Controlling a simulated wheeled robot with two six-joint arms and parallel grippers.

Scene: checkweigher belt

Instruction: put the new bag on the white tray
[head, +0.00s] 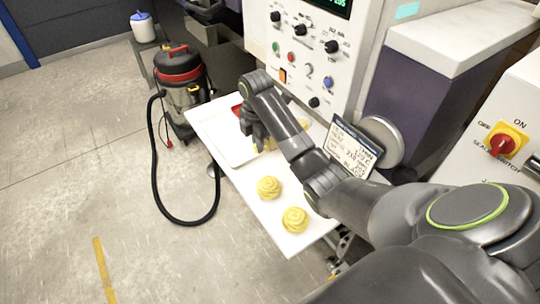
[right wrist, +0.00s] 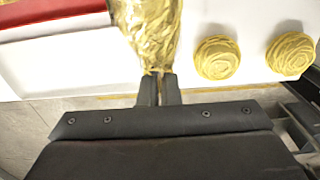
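The new bag is a shiny gold foil bag (right wrist: 150,30); its neck is between the fingers of my right gripper (right wrist: 157,90) in the right wrist view. In the head view my right gripper (head: 258,142) points down over the right edge of the white tray (head: 232,150), and the bag is mostly hidden behind the fingers and arm. The tray is flat and also shows left of the bag in the right wrist view (right wrist: 70,65). I cannot tell whether the bag touches the surface below. My left gripper is not in view.
Two yellow pasta nests (head: 268,187) (head: 295,220) lie on the white work surface (head: 285,243). A red item (head: 237,109) is at the tray's far end. A handwritten sign (head: 352,150) and a control panel (head: 300,50) stand behind. A vacuum cleaner (head: 182,80) stands left on the floor.

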